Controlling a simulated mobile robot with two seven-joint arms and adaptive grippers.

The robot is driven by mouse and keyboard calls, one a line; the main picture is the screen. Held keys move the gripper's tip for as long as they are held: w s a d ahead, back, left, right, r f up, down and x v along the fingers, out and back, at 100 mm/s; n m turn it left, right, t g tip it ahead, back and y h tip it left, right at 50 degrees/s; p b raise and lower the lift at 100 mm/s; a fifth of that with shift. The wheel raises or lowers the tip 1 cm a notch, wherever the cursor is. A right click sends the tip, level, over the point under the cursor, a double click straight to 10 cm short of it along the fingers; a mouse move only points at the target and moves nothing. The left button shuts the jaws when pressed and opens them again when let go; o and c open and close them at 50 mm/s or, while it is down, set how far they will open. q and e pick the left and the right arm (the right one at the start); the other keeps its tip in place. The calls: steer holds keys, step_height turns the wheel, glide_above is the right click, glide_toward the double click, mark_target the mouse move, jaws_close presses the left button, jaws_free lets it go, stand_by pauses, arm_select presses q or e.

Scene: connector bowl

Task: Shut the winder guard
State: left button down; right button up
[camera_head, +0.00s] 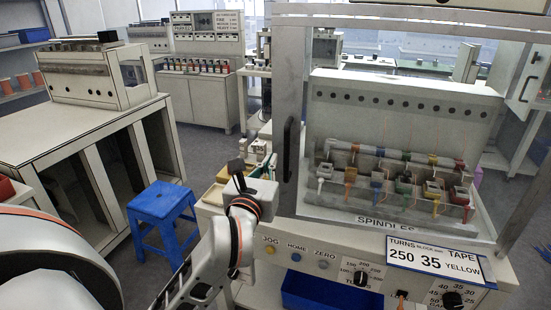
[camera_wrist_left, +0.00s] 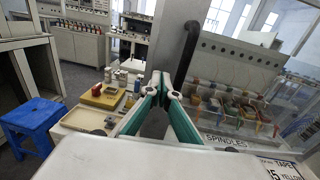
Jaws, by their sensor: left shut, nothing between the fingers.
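The winder (camera_head: 405,105) is a pale machine with a row of coloured spindles (camera_head: 385,185) behind its control panel. A pale upright (camera_head: 288,60) with a black vertical handle (camera_head: 287,148) stands at its left and looks like the guard's edge. The handle also shows in the left wrist view (camera_wrist_left: 188,50). I cannot tell how far open the guard stands. My left gripper (camera_head: 268,165) is left of the handle and lower. In the left wrist view its green-padded fingers (camera_wrist_left: 161,80) are shut and empty, below the handle; contact is not visible. My right gripper is not in view.
A blue stool (camera_head: 162,212) and a pale bench (camera_head: 75,130) stand at the left. A yellow tray (camera_wrist_left: 103,95) with small bottles lies beside the winder. The winder's front carries knobs and a turns-and-tape card (camera_head: 435,261). A blue bin (camera_head: 325,292) sits below.

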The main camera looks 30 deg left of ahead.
mark_target(278, 145)
arm_select(q)
steer(key=x, duration=0.4)
steer(key=shift+a+r, duration=0.1)
steer(key=shift+r, duration=0.15)
steer(key=shift+w+a+f, duration=0.1)
steer(key=shift+w+a, duration=0.05)
steer(key=shift+w, duration=0.3)
